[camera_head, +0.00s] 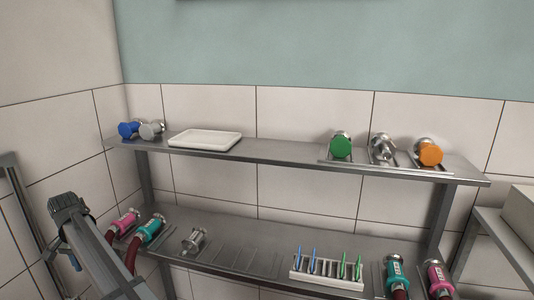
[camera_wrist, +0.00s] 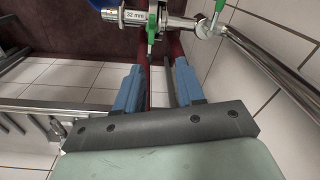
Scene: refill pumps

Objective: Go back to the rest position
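My gripper (camera_wrist: 160,68) shows in the wrist view, with two blue fingers spread apart. Nothing is held between them; dark red hoses and white tile show beyond the gap. A metal fitting (camera_wrist: 135,16) marked "32 mm", with green levers, lies past the fingertips at the top of that view. In the head view my grey arm is at the lower left, left of the shelves, and I cannot make out the fingers there.
The upper shelf (camera_head: 285,157) bears blue, grey, green and orange-capped fittings and a white tray (camera_head: 205,139). The lower shelf (camera_head: 215,228) bears pink and teal hose couplings at both ends, a metal fitting (camera_head: 194,241) and a white rack (camera_head: 327,278). Another table stands right.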

